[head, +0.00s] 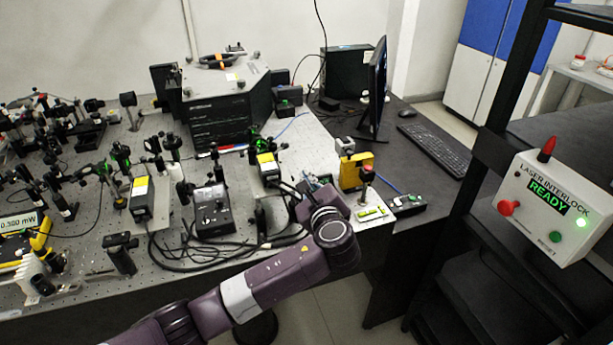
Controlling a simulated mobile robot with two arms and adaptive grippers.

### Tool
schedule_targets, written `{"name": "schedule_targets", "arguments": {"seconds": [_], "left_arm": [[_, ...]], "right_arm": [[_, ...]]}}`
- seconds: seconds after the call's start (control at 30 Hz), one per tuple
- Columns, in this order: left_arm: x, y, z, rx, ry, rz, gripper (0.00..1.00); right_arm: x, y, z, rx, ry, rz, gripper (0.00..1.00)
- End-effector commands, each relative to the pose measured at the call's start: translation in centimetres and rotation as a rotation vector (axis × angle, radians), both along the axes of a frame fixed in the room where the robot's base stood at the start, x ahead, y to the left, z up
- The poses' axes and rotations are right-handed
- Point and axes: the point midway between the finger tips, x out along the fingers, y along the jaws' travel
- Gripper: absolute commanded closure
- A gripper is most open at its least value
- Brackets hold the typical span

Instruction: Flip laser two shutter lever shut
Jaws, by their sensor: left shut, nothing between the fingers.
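Two black laser boxes with yellow and white labels stand on the optical bench (185,262). One laser box (140,198) is left of centre and the other laser box (268,172) is near the bench's right part. I cannot tell which is laser two, and no shutter lever is clear at this size. My left arm reaches in from the bottom left. Its gripper (297,190) is shut and empty, just right of and nearer than the right laser box. The wrist partly hides the fingers, and contact with the box cannot be told. My right gripper is not in view.
A black controller (212,210) and looped cables (190,262) lie between the laser boxes. A yellow device (356,170) stands right of my gripper. A monitor (377,88) and keyboard (436,150) are behind. The interlock box (549,208) at right reads READY with a green light.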

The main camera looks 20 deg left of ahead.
Motion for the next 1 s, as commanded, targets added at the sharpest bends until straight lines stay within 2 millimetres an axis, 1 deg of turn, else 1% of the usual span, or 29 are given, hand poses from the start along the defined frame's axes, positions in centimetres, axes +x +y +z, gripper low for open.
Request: {"name": "schedule_targets", "arguments": {"seconds": [0.03, 0.1, 0.33, 0.37, 0.4, 0.53, 0.7, 1.0], "left_arm": [[1.0, 0.7, 0.1, 0.002, 0.000, 0.004, 1.00], [2.3, 1.3, -0.2, 0.002, 0.000, 0.004, 1.00], [5.8, 3.1, -1.1, -0.001, 0.000, 0.002, 1.00], [5.7, 3.5, 0.0, -0.001, -0.002, 0.001, 1.00], [5.7, 3.9, 0.6, -0.001, -0.003, 0.001, 1.00], [5.9, 4.9, 1.5, -0.001, 0.000, 0.000, 1.00], [5.9, 5.4, 1.9, -0.001, 0.000, 0.000, 1.00], [5.9, 5.4, 1.8, -0.001, 0.000, -0.001, 1.00]], "right_arm": [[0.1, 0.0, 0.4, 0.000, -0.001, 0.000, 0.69], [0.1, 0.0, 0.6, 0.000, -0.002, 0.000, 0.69], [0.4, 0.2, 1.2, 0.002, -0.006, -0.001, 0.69], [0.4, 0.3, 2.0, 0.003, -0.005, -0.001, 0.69], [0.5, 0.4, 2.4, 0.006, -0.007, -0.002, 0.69], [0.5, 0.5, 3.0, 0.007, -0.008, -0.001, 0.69], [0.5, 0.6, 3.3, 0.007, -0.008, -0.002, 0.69], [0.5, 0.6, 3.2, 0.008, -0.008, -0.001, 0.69]]}}
